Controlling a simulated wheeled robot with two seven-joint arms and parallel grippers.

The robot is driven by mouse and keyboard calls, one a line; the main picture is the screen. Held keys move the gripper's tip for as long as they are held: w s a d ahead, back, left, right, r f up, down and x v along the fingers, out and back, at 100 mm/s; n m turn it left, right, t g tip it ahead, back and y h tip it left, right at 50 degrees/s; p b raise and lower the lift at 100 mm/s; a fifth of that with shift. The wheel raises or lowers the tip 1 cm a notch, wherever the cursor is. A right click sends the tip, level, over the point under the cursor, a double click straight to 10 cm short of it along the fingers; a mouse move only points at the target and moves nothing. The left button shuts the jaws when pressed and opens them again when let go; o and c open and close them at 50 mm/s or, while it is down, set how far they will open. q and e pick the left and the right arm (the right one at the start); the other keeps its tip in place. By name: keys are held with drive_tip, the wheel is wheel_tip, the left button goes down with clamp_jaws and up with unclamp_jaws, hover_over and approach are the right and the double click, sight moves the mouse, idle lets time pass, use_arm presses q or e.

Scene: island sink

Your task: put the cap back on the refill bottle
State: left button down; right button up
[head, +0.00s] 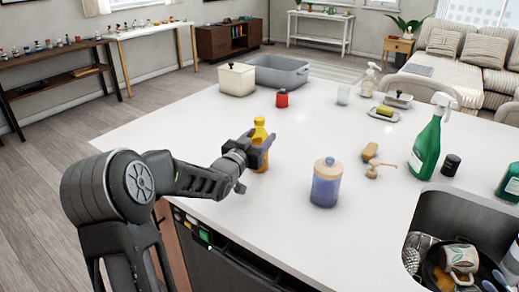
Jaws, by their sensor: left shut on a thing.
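My left gripper (256,152) is shut on an amber bottle (261,167) with a yellow top (259,124). The bottle is upright near the left part of the white island counter. The gripper hides the middle of it, and I cannot tell whether it touches the counter. A small black cylinder (451,165), possibly a cap, stands beside a green spray bottle (427,147). Another green bottle (510,182) is cut off at the right edge. No label shows which one is the refill bottle. My right gripper is out of view.
A blue-purple jar (325,186) with a wooden lid stands mid-counter, near a wooden brush (370,152). A sink (430,215) with dishes is at lower right. A red jar (282,98), white box (236,79) and grey tub (278,70) stand behind.

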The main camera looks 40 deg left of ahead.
sight(260, 118)
use_arm(q)
drive_tip(key=shift+r, duration=0.1)
wheel_tip(260, 118, up, 10)
idle(0.5)
idle(0.4)
drive_tip(key=c, duration=1.2)
unclamp_jaws()
clamp_jaws()
